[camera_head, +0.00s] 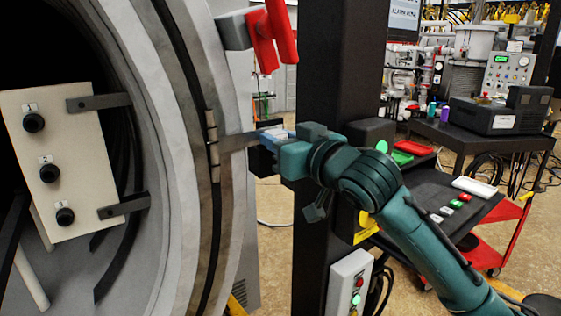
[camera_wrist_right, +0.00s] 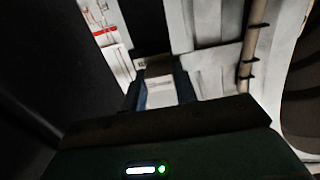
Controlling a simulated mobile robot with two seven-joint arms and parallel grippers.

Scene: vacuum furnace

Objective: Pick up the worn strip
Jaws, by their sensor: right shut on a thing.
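My right gripper (camera_head: 268,138) reaches in from the right, level with the furnace's round front flange. In the right wrist view, the two blue fingers (camera_wrist_right: 160,97) stand on either side of a grey piece (camera_wrist_right: 158,68). The part of the strip inside the jaws is mostly hidden. My left gripper is not in view.
The open furnace chamber (camera_head: 185,70) is at the left, with a panel of black knobs (camera_head: 55,165) inside. A black post (camera_head: 336,75) stands close behind my right gripper. A red cart (camera_head: 500,232) with small items and a black bench (camera_head: 470,133) are at the right.

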